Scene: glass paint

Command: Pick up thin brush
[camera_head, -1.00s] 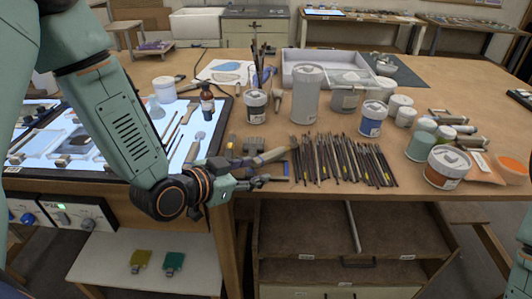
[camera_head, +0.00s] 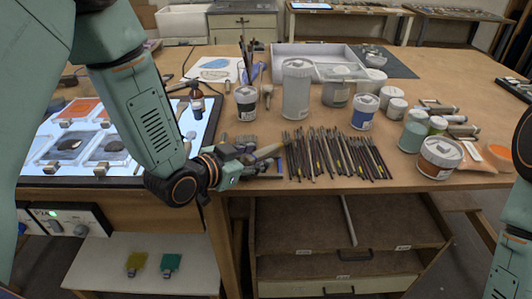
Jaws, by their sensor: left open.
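A row of thin brushes (camera_head: 335,156) with dark handles lies side by side near the front edge of the wooden table. Which one is the thin brush of the task I cannot tell. My left gripper (camera_head: 272,166) is open at the left end of this row, low near the table edge. Its fingers are small and dark here, and I see no brush clearly between them. A wider brush or tool (camera_head: 265,153) with a light handle lies just behind the fingers. My right arm shows at the right edge, but its gripper is out of frame.
Behind the brushes stand a tall grey canister (camera_head: 297,90), a black-labelled jar (camera_head: 246,104) and a blue-labelled jar (camera_head: 364,112). An orange-labelled jar (camera_head: 439,157) stands right of the row. A lit panel (camera_head: 60,160) lies at left.

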